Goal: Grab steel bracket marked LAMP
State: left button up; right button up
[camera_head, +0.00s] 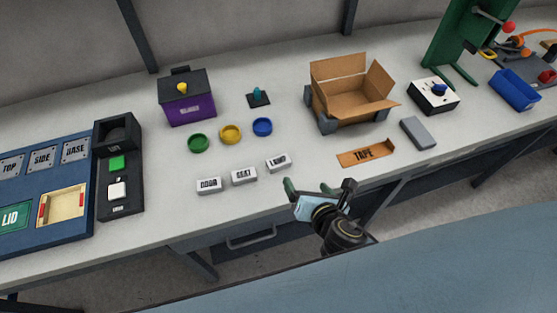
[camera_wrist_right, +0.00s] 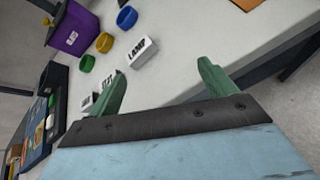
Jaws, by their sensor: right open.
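The steel bracket marked LAMP (camera_head: 278,162) is a small pale block on the bench, at the right end of a row with the brackets marked SEAT (camera_head: 243,176) and DOOR (camera_head: 208,185). In the right wrist view the LAMP bracket (camera_wrist_right: 143,52) lies beyond the gap between the fingers. My right gripper (camera_head: 317,187), with green fingertips, is open and empty. It is at the bench's front edge, to the right of and nearer than the LAMP bracket, apart from it. My left gripper is not in view.
Green (camera_head: 198,142), yellow (camera_head: 230,134) and blue (camera_head: 262,127) rings lie behind the brackets. A purple box (camera_head: 187,106) stands at the back. Bench around LAMP's front is clear.

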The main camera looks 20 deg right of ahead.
aim_at(279, 161)
jog(key=a+n, duration=0.1)
jog(key=n, duration=0.1)
jog(key=n+y, duration=0.1)
jog(key=n, duration=0.1)
jog(key=w+a+r+n+t, duration=0.1)
jog(key=n, duration=0.1)
jog(key=shift+a+r+n+y, duration=0.1)
jog(key=shift+a+n+y, duration=0.2)
jog(key=shift+n+y, duration=0.1)
jog(key=x, duration=0.7)
jog(key=shift+w+b, duration=0.15)
jog(key=shift+b, duration=0.25)
jog(key=shift+f+b+x, duration=0.15)
jog(key=shift+b+x, duration=0.15)
jog(key=shift+x, duration=1.05)
jog(key=shift+f+b+x, duration=0.15)
jog(key=shift+b+x, duration=0.1)
jog(key=shift+x, duration=1.1)
jog(key=shift+c, duration=0.4)
jog(key=c, duration=1)
